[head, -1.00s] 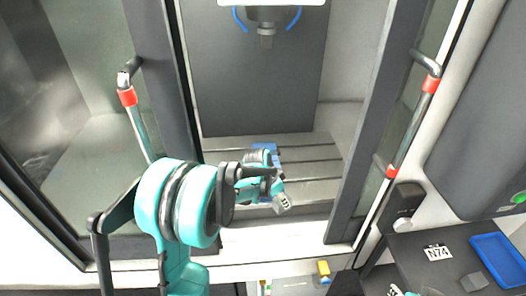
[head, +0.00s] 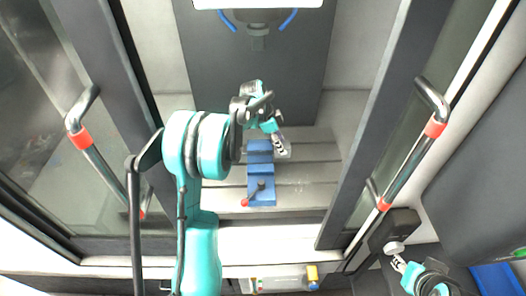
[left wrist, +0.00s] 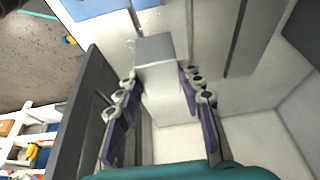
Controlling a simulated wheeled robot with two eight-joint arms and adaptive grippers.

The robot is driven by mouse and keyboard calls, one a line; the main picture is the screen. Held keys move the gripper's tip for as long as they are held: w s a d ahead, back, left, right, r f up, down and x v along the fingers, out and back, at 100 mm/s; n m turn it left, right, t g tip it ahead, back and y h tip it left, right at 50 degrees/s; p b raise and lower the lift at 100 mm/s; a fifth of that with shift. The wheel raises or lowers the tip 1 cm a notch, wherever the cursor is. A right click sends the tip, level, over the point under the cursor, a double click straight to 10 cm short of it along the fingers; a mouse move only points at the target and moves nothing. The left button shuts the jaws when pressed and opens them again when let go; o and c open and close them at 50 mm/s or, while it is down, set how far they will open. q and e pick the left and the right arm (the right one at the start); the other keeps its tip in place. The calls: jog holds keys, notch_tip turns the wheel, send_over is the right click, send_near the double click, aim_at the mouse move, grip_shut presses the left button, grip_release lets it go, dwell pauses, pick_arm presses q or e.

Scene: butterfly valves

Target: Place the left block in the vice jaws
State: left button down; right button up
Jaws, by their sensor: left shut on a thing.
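My left gripper (head: 281,146) is inside the machine, above the slotted bed, just right of the blue vice's far end. It is shut on a grey metal block, which shows between the fingers in the left wrist view (left wrist: 155,50). In the head view the block is hard to tell from the fingers. The blue vice (head: 261,170) stands on the bed with a red-knobbed handle at its near end. Part of it shows at the top of the left wrist view (left wrist: 98,8). My right gripper (head: 398,264) is outside at the lower right; its opening is unclear.
The slotted bed (head: 313,174) is clear right of the vice. A spindle (head: 258,38) with two blue hoses hangs at the back. Door frames with red-banded handles (head: 88,140) (head: 434,127) flank the opening. A blue tray (head: 497,277) lies at the lower right.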

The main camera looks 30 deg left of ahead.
pick_arm(q)
jog(key=a+f, duration=0.2)
jog(key=a, duration=0.1)
jog(key=a+f, duration=0.2)
jog(key=a, duration=0.1)
jog(key=a+f, duration=0.2)
jog(key=a, duration=0.2)
jog(key=shift+w, duration=0.25)
jog(key=shift+f, duration=1.95)
jog(key=shift+d+f+b, duration=0.1)
jog(key=shift+f+b, duration=0.05)
jog(key=shift+b, duration=0.2)
jog(key=c, duration=1)
grip_release()
